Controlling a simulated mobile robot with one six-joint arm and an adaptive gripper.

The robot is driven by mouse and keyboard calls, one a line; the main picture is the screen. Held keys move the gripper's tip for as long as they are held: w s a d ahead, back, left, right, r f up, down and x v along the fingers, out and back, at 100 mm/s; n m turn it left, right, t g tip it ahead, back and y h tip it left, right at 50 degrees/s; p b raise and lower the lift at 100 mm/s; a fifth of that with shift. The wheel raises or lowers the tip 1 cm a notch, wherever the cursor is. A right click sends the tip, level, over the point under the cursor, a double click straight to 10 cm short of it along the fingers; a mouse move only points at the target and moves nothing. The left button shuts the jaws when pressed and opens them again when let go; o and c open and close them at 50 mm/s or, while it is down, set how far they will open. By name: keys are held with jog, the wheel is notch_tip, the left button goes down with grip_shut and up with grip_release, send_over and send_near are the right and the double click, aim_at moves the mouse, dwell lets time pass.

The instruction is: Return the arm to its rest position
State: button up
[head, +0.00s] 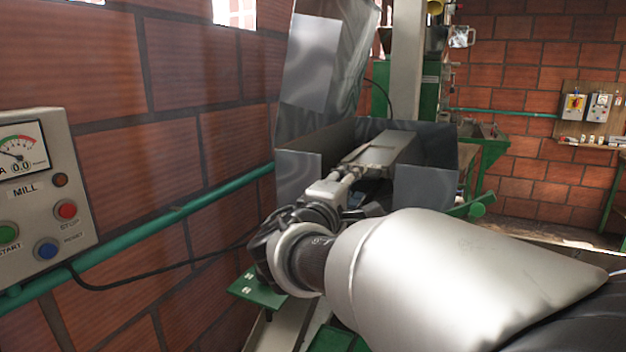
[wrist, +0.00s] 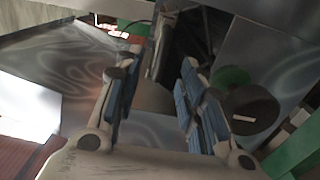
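My arm reaches from the lower right of the head view toward the middle. My gripper (head: 346,181) is at the open metal hopper (head: 424,186), with its front end partly hidden among the metal walls. In the wrist view, my gripper (wrist: 160,85) shows two fingers with blue pads, spread apart. I see nothing held between them. Grey metal surfaces lie beyond the fingers, and I cannot tell how close the fingertips are to them.
A grey MILL control box (head: 42,190) with a gauge and coloured buttons is on the brick wall at left. A green pipe (head: 150,226) runs along that wall. A tall metal panel (head: 318,70) stands behind the hopper. Green machinery (head: 482,150) is behind at right.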

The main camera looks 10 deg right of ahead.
jog(key=shift+s, duration=0.1)
jog(key=s+d+f+m+g+y, duration=0.1)
jog(key=s+d+f+m+g, duration=0.25)
jog(key=s+f, duration=0.45)
jog(key=s+d+f+m+g+y, duration=0.1)
jog(key=s+d+f+m+g, duration=0.3)
jog(key=s, duration=0.7)
jog(key=s+a+f+m+g+y, duration=0.2)
jog(key=s+a+f+y, duration=0.6)
jog(key=s, duration=0.7)
jog(key=a+f+m, duration=0.1)
jog(key=a+f, duration=0.1)
jog(key=a, duration=0.2)
jog(key=shift+a+g+y, duration=0.15)
jog(key=shift+g+y, duration=0.15)
jog(key=shift+g, duration=0.05)
jog(key=shift+c, duration=0.3)
